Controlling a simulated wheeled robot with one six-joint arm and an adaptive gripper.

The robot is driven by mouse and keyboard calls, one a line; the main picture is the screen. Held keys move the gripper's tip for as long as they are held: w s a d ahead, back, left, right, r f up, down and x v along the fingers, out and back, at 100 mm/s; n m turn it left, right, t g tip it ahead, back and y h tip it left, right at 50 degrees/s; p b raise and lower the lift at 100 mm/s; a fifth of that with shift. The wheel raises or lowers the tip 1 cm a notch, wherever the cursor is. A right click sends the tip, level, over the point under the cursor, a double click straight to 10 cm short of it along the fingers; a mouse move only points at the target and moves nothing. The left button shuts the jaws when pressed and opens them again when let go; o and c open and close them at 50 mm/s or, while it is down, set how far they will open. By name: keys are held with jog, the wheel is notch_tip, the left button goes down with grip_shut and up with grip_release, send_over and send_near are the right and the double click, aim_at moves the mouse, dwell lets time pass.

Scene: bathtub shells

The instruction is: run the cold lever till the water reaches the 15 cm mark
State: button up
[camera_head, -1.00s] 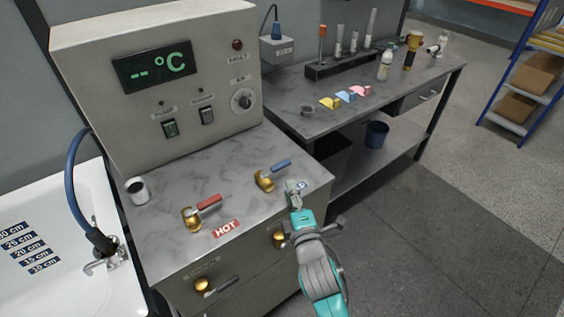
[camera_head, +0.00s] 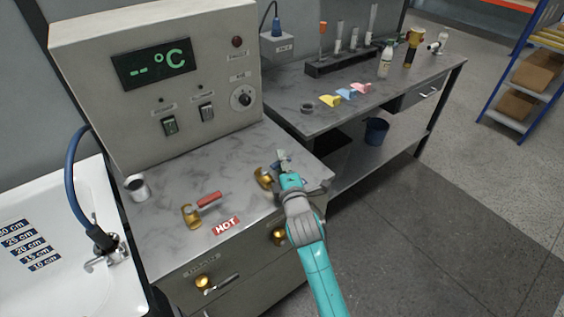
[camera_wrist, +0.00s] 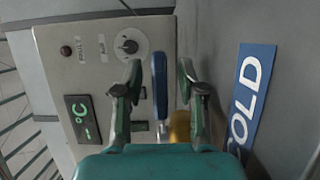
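The cold lever has a blue handle (camera_wrist: 159,82) and a brass valve body (camera_head: 263,178). In the wrist view the handle stands between the two open fingers of my gripper (camera_wrist: 159,70), with a gap on each side. In the head view my gripper (camera_head: 282,158) is over the lever and hides most of its handle. The white tub (camera_head: 72,190) is at the left, with blue depth marks; the 15 cm mark (camera_head: 38,257) is second from the bottom. I see no water in the visible part of the tub.
The red hot lever (camera_head: 208,200) is left of the cold one, by a HOT label (camera_head: 226,226). The blue COLD label (camera_wrist: 250,97) is beside the handle. A control box (camera_head: 160,90) rises behind.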

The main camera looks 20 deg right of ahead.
grip_shut()
jog(key=shift+s+m+h, duration=0.2)
jog(key=shift+m+h, duration=0.1)
jog(key=shift+h, duration=0.2)
jog(key=shift+s+d+m+g+h, duration=0.1)
jog(key=shift+s+m+g+h, duration=0.3)
jog(key=shift+m+h, duration=0.5)
jog(key=shift+s+m+g+h, duration=0.35)
jog(key=shift+m+h, duration=0.15)
jog(key=shift+h, duration=0.8)
jog(key=shift+s+a+m+g+h, duration=0.1)
jog(key=shift+s+m+g+h, duration=0.35)
jog(key=shift+m+g+h, duration=0.6)
jog(key=shift+s+a+m+g+h, duration=0.1)
jog(key=shift+s+m+g+h, duration=0.6)
jog(key=shift+h, duration=0.5)
jog(key=shift+s+a+m+g+h, duration=0.1)
jog(key=shift+s+m+g+h, duration=0.1)
jog(key=shift+m+g+h, duration=0.7)
jog(key=shift+h, duration=0.25)
grip_release()
